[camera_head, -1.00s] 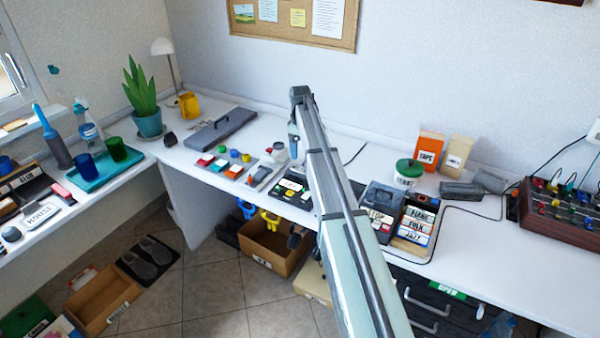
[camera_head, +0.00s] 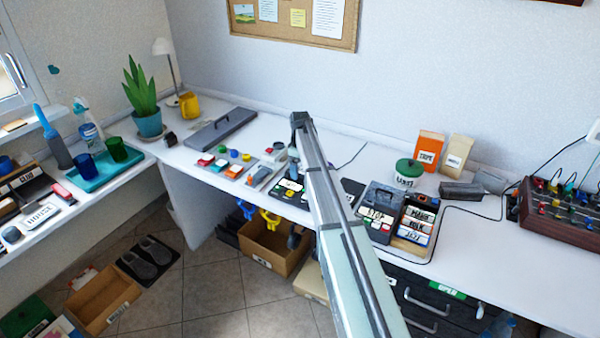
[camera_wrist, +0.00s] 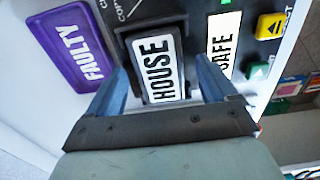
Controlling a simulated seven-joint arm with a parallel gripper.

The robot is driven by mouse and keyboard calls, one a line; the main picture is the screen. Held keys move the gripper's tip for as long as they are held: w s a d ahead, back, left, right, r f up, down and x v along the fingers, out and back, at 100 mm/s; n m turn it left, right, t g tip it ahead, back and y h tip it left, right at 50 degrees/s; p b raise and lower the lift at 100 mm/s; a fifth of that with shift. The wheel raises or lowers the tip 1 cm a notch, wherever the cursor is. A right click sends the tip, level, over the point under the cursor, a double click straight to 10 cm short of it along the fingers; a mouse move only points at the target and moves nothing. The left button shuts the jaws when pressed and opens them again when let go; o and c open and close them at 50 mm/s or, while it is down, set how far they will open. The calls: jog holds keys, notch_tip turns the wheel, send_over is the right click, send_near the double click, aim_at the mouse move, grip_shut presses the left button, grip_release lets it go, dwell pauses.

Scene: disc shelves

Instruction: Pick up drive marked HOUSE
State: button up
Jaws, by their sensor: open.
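The drive marked HOUSE (camera_wrist: 157,65) is a dark block with a white label. In the wrist view it sits in a dark device panel, between my gripper's fingers. My gripper (camera_wrist: 168,82) is open, with one blue-grey finger on each side of the drive; whether they touch it I cannot tell. In the head view my gripper (camera_head: 294,168) is low over the dark device (camera_head: 283,190) on the desk, and my arm hides part of it.
A purple FAULTY block (camera_wrist: 68,45) lies left of the drive. A SAFE label (camera_wrist: 224,45) and a yellow button (camera_wrist: 269,26) are on its right. In the head view, a STOP box (camera_head: 376,216) and a case rack (camera_head: 414,226) stand right of my arm.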

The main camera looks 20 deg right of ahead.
jog(key=c, duration=1.2)
jog(key=shift+r, duration=0.1)
jog(key=shift+c, duration=0.2)
